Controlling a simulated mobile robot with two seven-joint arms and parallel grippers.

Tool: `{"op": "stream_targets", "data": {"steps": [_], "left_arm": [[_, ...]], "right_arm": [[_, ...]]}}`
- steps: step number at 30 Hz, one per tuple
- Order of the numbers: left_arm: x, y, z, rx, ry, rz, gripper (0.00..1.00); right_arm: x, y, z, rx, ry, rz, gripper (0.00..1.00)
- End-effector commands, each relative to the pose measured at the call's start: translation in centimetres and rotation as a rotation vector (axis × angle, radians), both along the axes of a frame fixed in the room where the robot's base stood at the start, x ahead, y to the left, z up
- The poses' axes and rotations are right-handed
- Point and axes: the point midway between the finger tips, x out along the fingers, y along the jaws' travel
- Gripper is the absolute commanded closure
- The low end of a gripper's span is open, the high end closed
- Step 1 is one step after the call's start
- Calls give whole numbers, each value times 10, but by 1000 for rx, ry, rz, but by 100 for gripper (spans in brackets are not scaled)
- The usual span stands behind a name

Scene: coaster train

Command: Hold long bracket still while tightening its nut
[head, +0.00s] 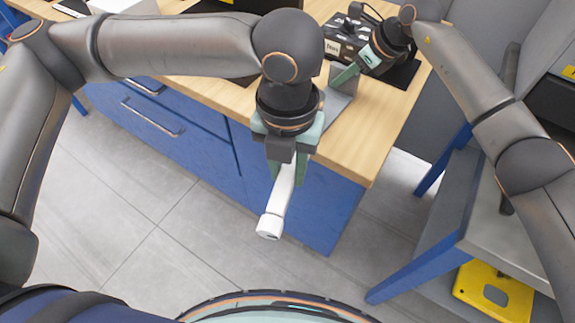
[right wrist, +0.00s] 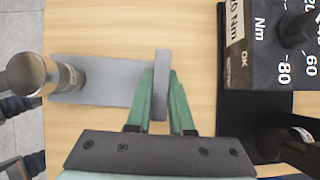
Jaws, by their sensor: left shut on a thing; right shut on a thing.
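The long bracket is a grey metal angle piece (head: 340,106) at the table's front right edge. In the right wrist view its flat plate (right wrist: 112,80) runs left from an upright flange (right wrist: 161,112). My right gripper (head: 346,76) is shut on that flange; its green fingers (right wrist: 160,78) lie on both sides. My left gripper (head: 288,168) is shut on a white tool (head: 272,222), whose thick end points down and toward me. A shiny metal cylinder (right wrist: 28,74) covers the plate's left end in the right wrist view; I cannot tell if it touches. The nut is not visible.
A black box with dials marked Nm (head: 347,35) stands behind the bracket, and it borders the right wrist view (right wrist: 270,55). A grey side table (head: 500,225) stands at right above a yellow item (head: 495,297).

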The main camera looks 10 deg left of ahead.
Motion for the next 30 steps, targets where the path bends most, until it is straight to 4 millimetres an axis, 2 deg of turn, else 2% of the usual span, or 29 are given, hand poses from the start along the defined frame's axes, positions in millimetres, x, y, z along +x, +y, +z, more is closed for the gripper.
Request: {"op": "stream_targets", "data": {"steps": [30], "left_arm": [[1,-1,-4,-3,-5,0,100]], "right_arm": [[0,0,0,0,2,0,100]]}}
